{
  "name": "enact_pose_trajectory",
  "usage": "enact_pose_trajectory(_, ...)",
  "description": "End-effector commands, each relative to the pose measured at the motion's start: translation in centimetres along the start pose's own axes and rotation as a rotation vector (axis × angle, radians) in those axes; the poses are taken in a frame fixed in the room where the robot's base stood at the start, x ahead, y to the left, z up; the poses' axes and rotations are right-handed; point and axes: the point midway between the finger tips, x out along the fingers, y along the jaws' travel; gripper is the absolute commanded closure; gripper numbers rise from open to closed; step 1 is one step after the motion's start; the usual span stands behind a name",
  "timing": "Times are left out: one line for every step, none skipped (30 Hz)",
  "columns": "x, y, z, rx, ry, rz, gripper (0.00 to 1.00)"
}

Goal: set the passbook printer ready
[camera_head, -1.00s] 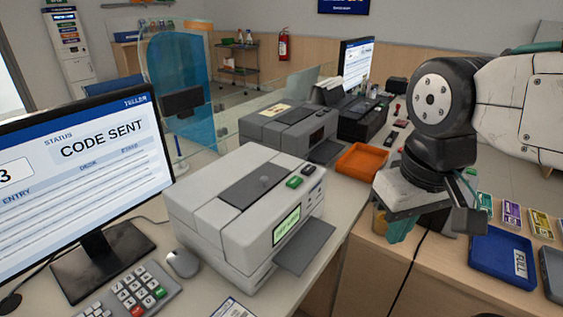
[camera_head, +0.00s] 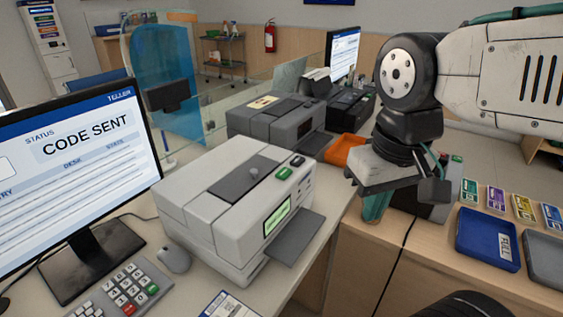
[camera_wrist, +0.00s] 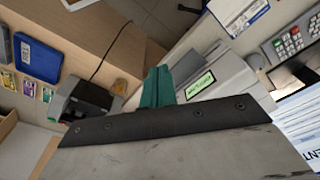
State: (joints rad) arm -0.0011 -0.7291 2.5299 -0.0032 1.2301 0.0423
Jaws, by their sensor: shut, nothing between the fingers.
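A light grey printer (camera_head: 225,210), which looks like the passbook printer, stands on the counter beside the monitor. It has a dark top panel with a small knob, a green and a black button (camera_head: 284,173), a lit green display (camera_head: 277,219) with text too small to read, and a dark front tray (camera_head: 295,238). The wrist view also shows this printer (camera_wrist: 222,72) and its display (camera_wrist: 200,84). My gripper (camera_head: 375,207) is right of the printer and apart from it, its green fingers pointing down. The wrist view shows the fingers (camera_wrist: 157,86) together and empty.
The monitor (camera_head: 75,165) reads "CODE SENT"; a keypad (camera_head: 125,290) and mouse (camera_head: 174,260) are in front. A darker printer (camera_head: 272,122) and orange tray (camera_head: 343,151) are behind. The right counter holds a grey device (camera_head: 435,212), blue tray (camera_head: 488,240) and several coloured packs (camera_head: 496,197).

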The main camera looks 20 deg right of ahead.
Motion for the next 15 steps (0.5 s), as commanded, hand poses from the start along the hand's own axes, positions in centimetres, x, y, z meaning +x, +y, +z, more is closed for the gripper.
enact_pose_trajectory(-0.5,-0.1,-1.1,0.027,-0.007,0.0,1.0)
enact_pose_trajectory(-0.8,-0.1,-1.8,0.05,-0.011,0.0,1.0)
enact_pose_trajectory(-1.3,-0.3,-3.1,0.088,-0.017,0.0,1.0)
enact_pose_trajectory(-1.7,-0.4,-4.1,0.121,-0.021,0.001,1.0)
enact_pose_trajectory(-2.1,-0.5,-5.3,0.157,-0.025,0.001,1.0)
enact_pose_trajectory(-2.6,-0.7,-6.9,0.207,-0.033,0.003,1.0)
enact_pose_trajectory(-2.9,-0.8,-8.2,0.247,-0.037,0.004,1.0)
enact_pose_trajectory(-3.2,-1.0,-9.5,0.286,-0.042,0.005,1.0)
enact_pose_trajectory(-3.5,-1.2,-11.2,0.339,-0.048,0.007,1.0)
enact_pose_trajectory(-3.6,-1.4,-12.6,0.378,-0.053,0.009,1.0)
enact_pose_trajectory(-3.7,-1.6,-13.9,0.417,-0.057,0.011,1.0)
enact_pose_trajectory(-3.8,-1.9,-15.6,0.468,-0.062,0.014,1.0)
enact_pose_trajectory(-3.8,-2.2,-16.9,0.507,-0.066,0.016,1.0)
enact_pose_trajectory(-3.8,-2.4,-18.2,0.545,-0.071,0.019,1.0)
enact_pose_trajectory(-3.6,-2.7,-19.9,0.595,-0.077,0.023,1.0)
